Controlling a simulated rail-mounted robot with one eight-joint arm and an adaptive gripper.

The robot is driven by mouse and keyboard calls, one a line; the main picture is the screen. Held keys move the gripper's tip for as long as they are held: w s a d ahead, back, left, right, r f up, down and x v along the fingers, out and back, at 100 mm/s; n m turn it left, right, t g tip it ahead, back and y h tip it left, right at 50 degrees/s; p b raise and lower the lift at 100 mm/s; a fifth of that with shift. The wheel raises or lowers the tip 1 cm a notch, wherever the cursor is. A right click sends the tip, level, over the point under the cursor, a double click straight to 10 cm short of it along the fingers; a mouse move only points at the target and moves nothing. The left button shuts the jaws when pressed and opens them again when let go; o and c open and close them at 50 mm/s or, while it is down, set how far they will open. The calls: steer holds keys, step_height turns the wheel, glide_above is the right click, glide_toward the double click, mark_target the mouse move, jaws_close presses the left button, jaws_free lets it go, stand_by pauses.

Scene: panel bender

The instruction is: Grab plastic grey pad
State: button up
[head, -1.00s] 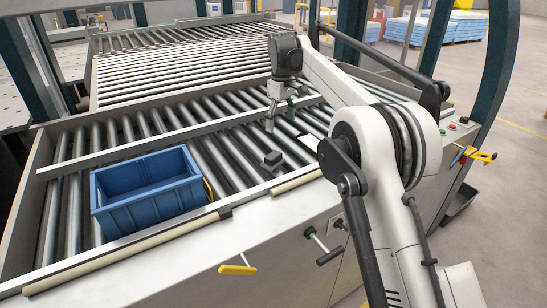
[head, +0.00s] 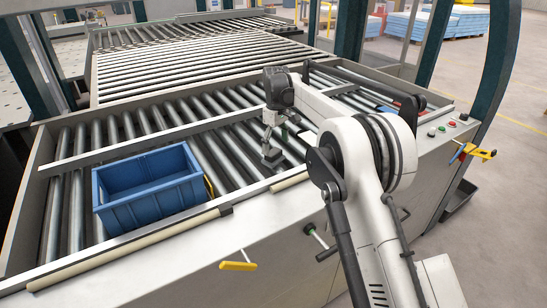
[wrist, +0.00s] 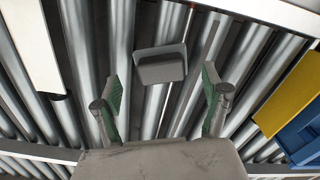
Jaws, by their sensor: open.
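The plastic grey pad (wrist: 160,66) is a small dark grey block with a raised lip. It lies on the metal rollers, ahead of my gripper in the wrist view. In the head view the pad (head: 272,158) sits right below my gripper (head: 270,147) and is partly hidden by it. In the wrist view my gripper (wrist: 162,108) is open, with green-lined fingers to either side of the pad's line. Nothing is between the fingertips, and I cannot tell the exact height above the pad.
A blue crate (head: 148,207) stands on the rollers to the left, with a yellow item beside it. The conveyor's front rail (head: 130,246) runs along the near side. A light crossbar (head: 150,148) spans the rollers behind the crate. Free rollers surround the pad.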

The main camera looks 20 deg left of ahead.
mark_target(275, 152)
steer(key=shift+w+a+f+p, duration=0.1)
steer(key=shift+a+f+p, duration=0.1)
steer(key=shift+f, duration=0.95)
steer(key=shift+a+f+p, duration=0.1)
steer(key=shift+f+p, duration=0.1)
steer(key=shift+f, duration=0.95)
steer(key=c, duration=1.3)
steer(key=shift+o, duration=0.2)
steer(key=shift+r, duration=0.1)
